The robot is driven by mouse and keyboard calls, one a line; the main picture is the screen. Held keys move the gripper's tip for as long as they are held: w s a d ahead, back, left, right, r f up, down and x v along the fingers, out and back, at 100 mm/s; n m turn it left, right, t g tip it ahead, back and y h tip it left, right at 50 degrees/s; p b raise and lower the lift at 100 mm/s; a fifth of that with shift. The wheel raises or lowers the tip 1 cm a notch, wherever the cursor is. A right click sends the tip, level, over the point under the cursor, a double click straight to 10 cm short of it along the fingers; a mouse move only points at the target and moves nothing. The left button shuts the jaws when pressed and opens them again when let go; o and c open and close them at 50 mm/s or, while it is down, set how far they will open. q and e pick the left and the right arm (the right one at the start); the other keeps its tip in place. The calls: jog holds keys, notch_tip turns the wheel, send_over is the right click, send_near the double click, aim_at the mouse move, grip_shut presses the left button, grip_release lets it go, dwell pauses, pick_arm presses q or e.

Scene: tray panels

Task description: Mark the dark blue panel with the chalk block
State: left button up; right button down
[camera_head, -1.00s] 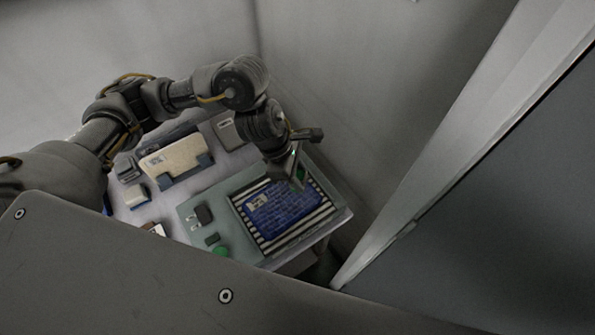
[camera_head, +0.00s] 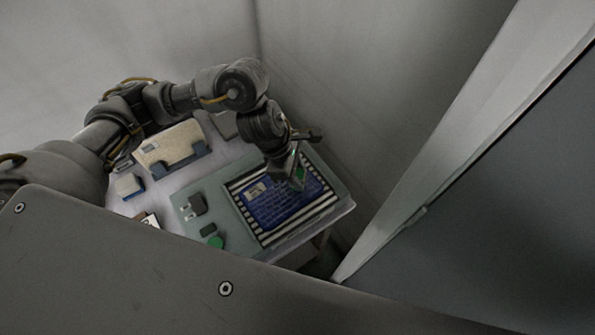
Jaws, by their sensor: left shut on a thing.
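The dark blue panel (camera_head: 268,208) lies on a black-and-white striped area (camera_head: 275,239) of a pale grey-green board. It has a pale label patch near its upper left corner and brick-like lines. My left gripper (camera_head: 297,181) is over the panel's upper right part, pointing down. It is shut on a small green block (camera_head: 300,172), which seems to be the chalk block and is partly hidden by the fingers. I cannot tell whether the block touches the panel. My right gripper is not in view.
On the board's left are a dark clip-like piece (camera_head: 196,205), a small dark green block (camera_head: 208,230) and a green round piece (camera_head: 215,242). A beige box (camera_head: 168,146) in a blue-grey holder and a blue-and-white block (camera_head: 128,185) stand farther left. Walls stand behind and right.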

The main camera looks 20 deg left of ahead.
pick_arm(q)
jog(key=shift+f+b, duration=0.4)
jog(key=shift+b, duration=0.15)
dwell(0.9)
jog(key=shift+f+b, duration=0.15)
jog(key=shift+b, duration=0.15)
dwell(1.5)
jog(key=shift+r+p, duration=2.45)
jog(key=shift+r, duration=1.2)
jog(key=shift+w+a, duration=0.1)
